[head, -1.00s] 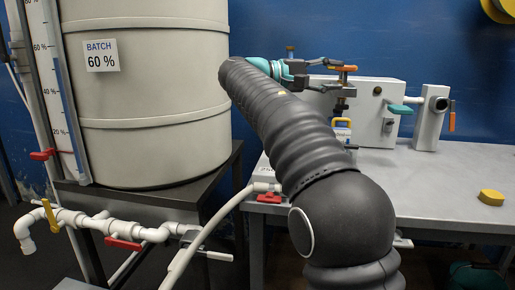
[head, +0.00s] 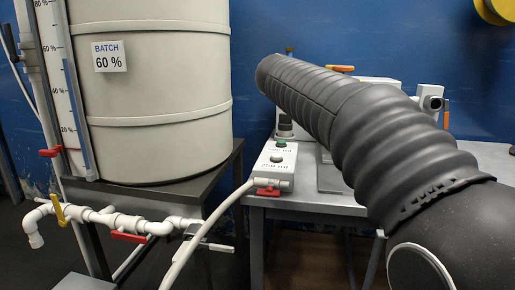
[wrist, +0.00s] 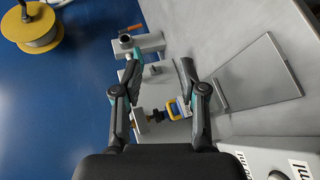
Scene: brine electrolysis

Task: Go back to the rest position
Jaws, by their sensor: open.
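My gripper (wrist: 161,64) shows in the wrist view with its two dark, teal-marked fingers spread apart. Nothing is held between the fingertips. The grey bench unit and a yellow-and-blue padlock-like piece (wrist: 173,110) appear in the gap between the fingers, seemingly beyond them. In the head view my black ribbed arm crosses the right half and hides the gripper.
A large tank (head: 160,120) marked 60 % stands at left, with white pipes and red valve handles below. A control box (head: 275,165) with a hose sits on the grey bench's (head: 487,157) left end. A yellow reel (wrist: 38,25) hangs on the blue wall.

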